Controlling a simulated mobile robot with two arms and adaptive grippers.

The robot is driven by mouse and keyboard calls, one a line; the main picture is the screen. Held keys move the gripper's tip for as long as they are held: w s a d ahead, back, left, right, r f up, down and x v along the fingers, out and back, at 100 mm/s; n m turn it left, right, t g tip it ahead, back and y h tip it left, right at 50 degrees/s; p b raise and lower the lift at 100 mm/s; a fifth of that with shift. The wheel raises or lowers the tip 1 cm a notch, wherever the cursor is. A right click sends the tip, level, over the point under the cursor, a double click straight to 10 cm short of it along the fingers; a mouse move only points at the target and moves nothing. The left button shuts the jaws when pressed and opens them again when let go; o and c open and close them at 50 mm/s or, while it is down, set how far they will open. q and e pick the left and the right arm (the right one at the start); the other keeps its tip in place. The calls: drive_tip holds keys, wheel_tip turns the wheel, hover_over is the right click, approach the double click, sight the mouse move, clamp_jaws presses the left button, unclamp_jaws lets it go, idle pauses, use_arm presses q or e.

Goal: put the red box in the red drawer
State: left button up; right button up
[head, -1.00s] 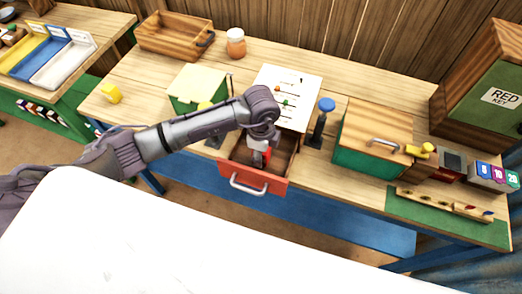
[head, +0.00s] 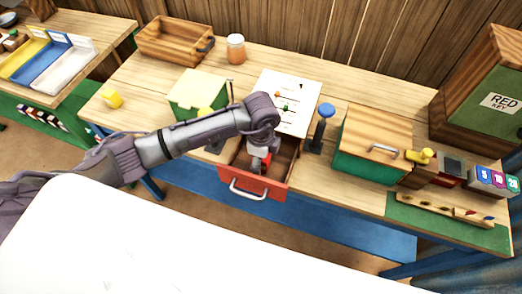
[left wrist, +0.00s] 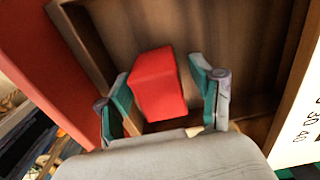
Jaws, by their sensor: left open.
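The red drawer (head: 262,189) is pulled out from the front of the table, and its wooden inside shows. The red box (left wrist: 158,84) is inside the drawer, between the two fingers of my left gripper (left wrist: 164,98). The left gripper is open, with a finger on each side of the box. In the head view the gripper (head: 260,158) points down into the drawer, and the box is mostly hidden there by my arm. My right gripper is not in view.
A green box with a wooden lid (head: 372,140) stands right of the drawer, and a blue-topped post (head: 325,110) stands nearer. A pale-lidded green box (head: 199,88) stands to the left. A white card (head: 290,98) lies behind the drawer.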

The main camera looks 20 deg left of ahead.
use_arm(q)
wheel_tip(320, 180, up, 11)
drive_tip(key=b, duration=0.3)
drive_tip(key=shift+f, duration=0.1)
drive_tip(key=shift+r, duration=0.65)
